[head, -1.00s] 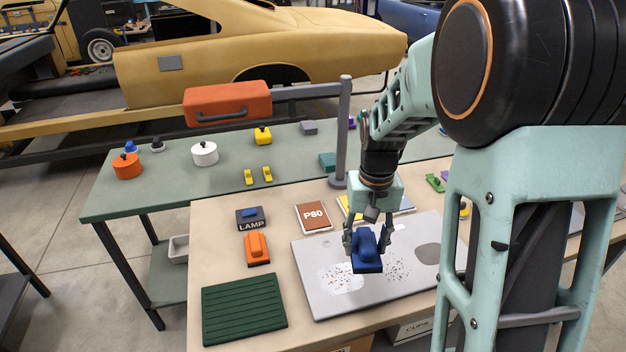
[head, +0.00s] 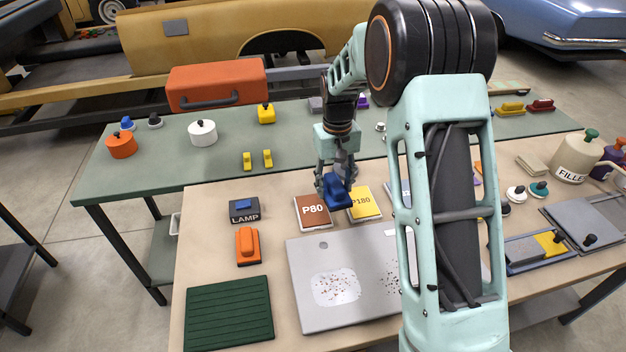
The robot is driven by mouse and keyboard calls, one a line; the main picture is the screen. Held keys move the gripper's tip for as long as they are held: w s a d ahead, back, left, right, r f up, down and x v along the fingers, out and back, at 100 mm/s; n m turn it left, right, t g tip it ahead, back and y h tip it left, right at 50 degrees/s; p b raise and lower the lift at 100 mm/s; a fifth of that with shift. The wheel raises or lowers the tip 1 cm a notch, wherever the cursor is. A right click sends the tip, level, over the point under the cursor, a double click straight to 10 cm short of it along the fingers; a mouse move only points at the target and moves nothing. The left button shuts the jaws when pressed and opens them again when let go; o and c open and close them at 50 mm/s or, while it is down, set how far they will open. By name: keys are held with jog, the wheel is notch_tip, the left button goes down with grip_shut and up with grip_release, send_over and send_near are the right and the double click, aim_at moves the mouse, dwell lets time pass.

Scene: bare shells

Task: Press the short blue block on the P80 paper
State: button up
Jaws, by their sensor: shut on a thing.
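The short blue block (head: 338,193) is held in my gripper (head: 336,184), which is shut on it. The block hangs around the gap between the P80 paper and the P180 paper, partly in front of both; its exact height above them is hard to tell. The P80 paper (head: 312,211) is a brown sheet with white lettering, lying flat on the beige table just left of the block. The yellow P180 paper (head: 364,204) lies just right of the block.
A grey panel (head: 311,311) with a speckled white patch lies in front of the papers. A longer orange block (head: 248,245), a LAMP switch box (head: 244,210) and a green ribbed mat (head: 229,313) are at left. A green bench (head: 150,181) stands behind. Bare table lies left of P80.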

jog(key=n, duration=0.2)
send_near(313, 209)
jog(key=shift+d+f+b, duration=0.1)
jog(key=shift+f+b, duration=1.25)
jog(key=shift+f, duration=1.15)
jog(key=shift+f+b, duration=0.45)
jog(key=shift+f, duration=0.1)
dwell(0.5)
notch_tip(313, 209, up, 7)
jog(key=p, duration=0.3)
dwell(0.5)
dwell(0.6)
